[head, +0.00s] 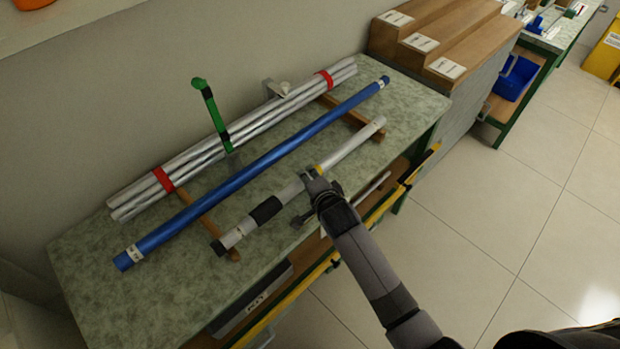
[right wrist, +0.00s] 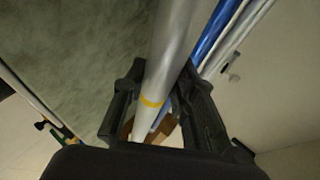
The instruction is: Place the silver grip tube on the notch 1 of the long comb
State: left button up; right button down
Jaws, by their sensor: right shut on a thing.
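The silver grip tube (head: 350,144) is a long silver rod with a black grip sleeve and a yellow band near its middle. It lies diagonally in the head view, in front of the blue tube and roughly parallel to it. My right gripper (head: 314,181) is shut around it near the yellow band; in the right wrist view the tube (right wrist: 172,45) runs between both fingers (right wrist: 160,100). Two notched-looking wooden bars lie crosswise, a left one (head: 207,226) and a right one (head: 362,125); either may be the long comb. I cannot tell whether the tube touches them. My left gripper is out of view.
The blue tube (head: 255,168) lies across both bars. Behind it is a bundle of silver tubes (head: 250,128) with red straps, beside a green-topped upright (head: 212,112). Stepped wooden boxes (head: 440,40) stand at the far right end. The green bench top (head: 110,300) is clear at the front left.

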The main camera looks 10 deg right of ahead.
jog(key=c, duration=1.3)
grip_release()
jog(key=shift+f, duration=0.1)
jog(key=shift+r+p, duration=0.4)
jog(key=shift+r, duration=0.2)
jog(key=shift+s+d, duration=0.1)
jog(key=shift+s, duration=0.25)
jog(key=v, duration=1.1)
jog(key=shift+b, duration=0.45)
